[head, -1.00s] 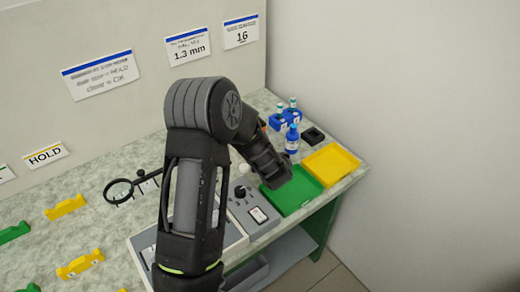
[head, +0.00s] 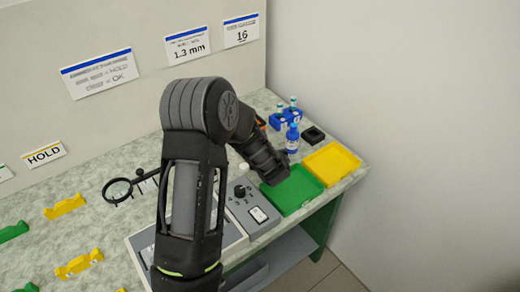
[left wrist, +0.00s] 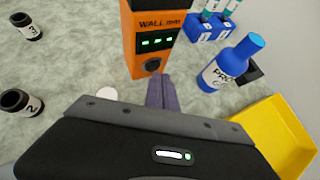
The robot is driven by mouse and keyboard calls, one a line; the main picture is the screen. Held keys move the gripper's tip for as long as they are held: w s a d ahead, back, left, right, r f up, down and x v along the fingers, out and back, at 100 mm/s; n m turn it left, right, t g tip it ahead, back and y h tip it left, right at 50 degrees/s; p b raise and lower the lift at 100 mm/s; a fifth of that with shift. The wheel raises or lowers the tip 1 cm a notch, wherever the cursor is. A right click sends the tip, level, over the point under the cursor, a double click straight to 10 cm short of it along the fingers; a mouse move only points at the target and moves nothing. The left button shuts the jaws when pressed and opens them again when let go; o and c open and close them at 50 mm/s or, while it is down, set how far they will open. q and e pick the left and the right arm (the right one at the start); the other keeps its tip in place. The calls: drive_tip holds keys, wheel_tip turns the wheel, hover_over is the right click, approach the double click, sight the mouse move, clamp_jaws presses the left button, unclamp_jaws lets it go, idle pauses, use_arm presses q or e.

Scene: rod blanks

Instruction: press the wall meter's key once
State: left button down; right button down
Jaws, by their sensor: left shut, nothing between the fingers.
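The orange wall meter (left wrist: 153,30) stands upright in the left wrist view, its dark display showing green dashes. Its round dark key (left wrist: 152,66) is low on the front face. My left gripper (left wrist: 160,80) is shut and empty, its fingertips just in front of and below the key. I cannot tell whether they touch it. In the head view only a sliver of the orange meter (head: 262,124) shows behind my left arm, and the fingertips are hidden. My right gripper is not in view.
A blue bottle (left wrist: 229,65) stands close to the right of the meter, with a blue vial rack (left wrist: 205,30) behind. A yellow tray (head: 331,162) and green tray (head: 292,190) lie at the table's right. Dark numbered cylinders (left wrist: 20,102) stand at left.

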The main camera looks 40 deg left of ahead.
use_arm(q)
drive_tip(key=shift+w+a+b, duration=0.15)
drive_tip(key=shift+a+b, duration=0.25)
drive_tip(key=shift+a, duration=0.15)
idle(0.8)
idle(0.5)
drive_tip(key=shift+s+d, duration=0.25)
drive_tip(key=shift+d, duration=0.75)
drive_tip(key=shift+s+d+b, duration=0.2)
drive_tip(key=shift+s+d, duration=0.05)
drive_tip(key=shift+d, duration=0.55)
drive_tip(key=shift+s+d+b, duration=0.15)
drive_tip(key=shift+s+d, duration=0.1)
drive_tip(key=shift+d, duration=0.55)
drive_tip(key=shift+s+d+b, duration=0.2)
drive_tip(key=shift+s+d, duration=0.05)
drive_tip(key=shift+d, duration=0.55)
drive_tip(key=shift+r, duration=0.1)
